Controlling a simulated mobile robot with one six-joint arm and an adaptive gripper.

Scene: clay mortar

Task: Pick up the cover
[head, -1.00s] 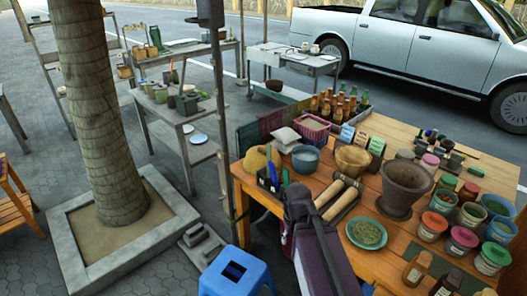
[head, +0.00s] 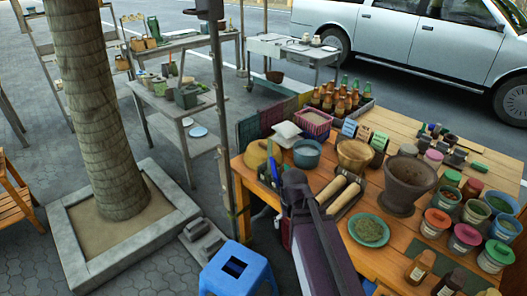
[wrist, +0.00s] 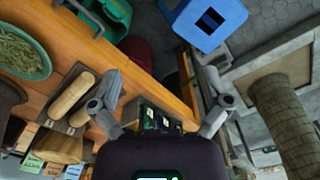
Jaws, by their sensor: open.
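A tan domed piece (head: 260,154), possibly the cover, sits at the left back corner of the wooden table (head: 393,247) in the head view. I cannot be sure that it is the cover, and I cannot make it out in the wrist view. My gripper (wrist: 160,78) has its two fingers spread wide with nothing between them, above the table's edge in the wrist view. A dark holder (wrist: 158,118) with green and blue items shows beyond the fingers. In the head view my arm stands in front of the table and my fingers cannot be made out.
Bottles (head: 342,100) stand behind. A blue stool (head: 236,272) and a lamp pole (head: 222,110) stand left of the table.

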